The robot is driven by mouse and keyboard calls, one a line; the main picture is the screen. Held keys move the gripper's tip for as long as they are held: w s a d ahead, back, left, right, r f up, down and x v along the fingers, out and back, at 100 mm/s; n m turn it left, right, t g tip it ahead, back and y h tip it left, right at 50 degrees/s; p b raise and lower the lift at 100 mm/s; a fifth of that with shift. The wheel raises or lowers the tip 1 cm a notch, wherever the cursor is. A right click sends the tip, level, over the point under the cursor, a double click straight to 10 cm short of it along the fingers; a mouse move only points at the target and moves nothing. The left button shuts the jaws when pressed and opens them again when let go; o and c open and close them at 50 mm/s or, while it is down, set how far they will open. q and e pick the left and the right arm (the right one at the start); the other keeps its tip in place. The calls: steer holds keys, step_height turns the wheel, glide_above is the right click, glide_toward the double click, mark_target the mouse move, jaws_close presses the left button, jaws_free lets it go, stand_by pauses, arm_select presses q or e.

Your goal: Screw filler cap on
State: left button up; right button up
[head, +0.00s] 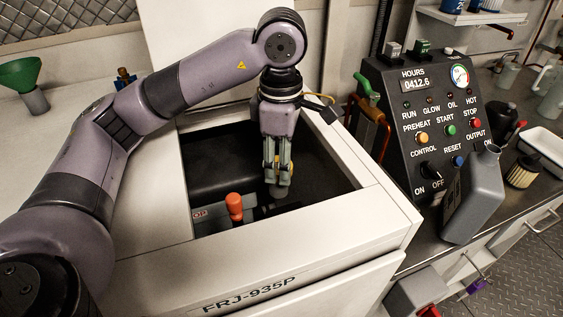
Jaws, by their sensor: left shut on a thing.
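My left gripper (278,180) reaches down into the open bay of the white unit, pointing straight down. Its fingers are shut on a small grey piece, which looks like the filler cap (278,192). The fingers hide most of it, and I cannot tell whether it touches the filler neck under it. The neck itself is hidden in the dark bay. My right gripper is not in view.
An orange-red handle (235,207) stands close left of the gripper in the bay. The bay's white rim (310,220) surrounds the arm. A control panel (425,125) and a grey jug (472,195) stand to the right. A green funnel (20,74) is at far left.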

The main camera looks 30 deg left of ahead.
arm_select(q)
steer(key=m, duration=0.5)
steer(key=shift+s+b, duration=0.1)
steer(key=shift+b, duration=0.25)
steer(key=o, duration=1.3)
steer(key=n, duration=1.1)
steer(key=shift+w+a, duration=0.1)
steer(key=shift+w, duration=0.1)
steer(key=n, duration=0.4)
steer(key=shift+w+p, duration=0.1)
steer(key=shift+p, duration=0.25)
